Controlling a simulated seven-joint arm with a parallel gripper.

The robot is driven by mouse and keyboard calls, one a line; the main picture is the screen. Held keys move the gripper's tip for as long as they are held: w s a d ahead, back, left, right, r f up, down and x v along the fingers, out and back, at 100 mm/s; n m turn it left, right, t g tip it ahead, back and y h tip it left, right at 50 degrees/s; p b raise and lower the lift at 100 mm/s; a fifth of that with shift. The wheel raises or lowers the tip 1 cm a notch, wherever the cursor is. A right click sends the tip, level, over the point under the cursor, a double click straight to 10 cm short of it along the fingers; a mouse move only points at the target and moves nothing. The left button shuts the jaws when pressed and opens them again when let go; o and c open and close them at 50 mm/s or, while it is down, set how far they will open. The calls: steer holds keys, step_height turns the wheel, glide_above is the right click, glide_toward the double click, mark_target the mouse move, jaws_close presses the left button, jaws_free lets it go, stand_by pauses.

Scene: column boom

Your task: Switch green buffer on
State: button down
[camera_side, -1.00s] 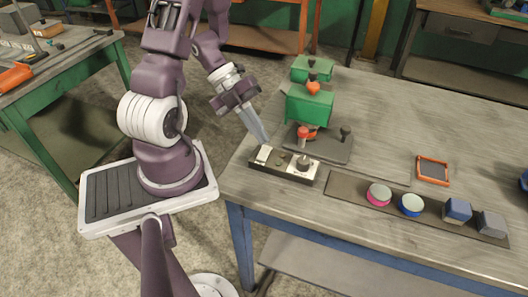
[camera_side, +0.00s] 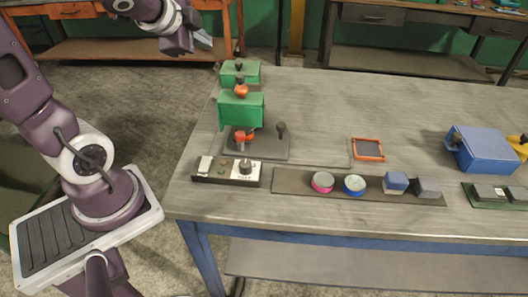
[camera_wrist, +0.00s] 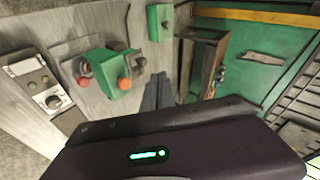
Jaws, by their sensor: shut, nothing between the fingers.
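The green buffer (camera_side: 241,112) stands on a dark base plate at the left end of the table, with red-orange knobs on it. It also shows in the wrist view (camera_wrist: 108,78). A control box (camera_side: 227,172) sits in front of it, with a pale rocker switch (camera_side: 205,164) at its left, small round buttons and a dark rotary knob (camera_side: 245,167) at its right. The box also shows in the wrist view (camera_wrist: 42,88). My gripper (camera_side: 204,39) is shut and empty, raised above and behind the buffer, apart from everything. I cannot tell the rocker's position.
A second green box (camera_side: 240,72) stands behind the buffer. A dark strip (camera_side: 292,181) holds pink and blue round tins and two blocks. An orange-rimmed tray (camera_side: 368,149) and a blue container (camera_side: 482,150) lie rightward. The table's back middle is clear.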

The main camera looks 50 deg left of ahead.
steer(key=s+d+n+g+h, duration=0.3)
steer(key=s+d+n+h, duration=0.2)
steer(key=s+d, duration=1.1)
steer(key=d+n, duration=0.2)
steer(key=n, duration=0.1)
steer(key=shift+d+f, duration=0.25)
steer(key=shift+w, duration=0.1)
stand_by(0.3)
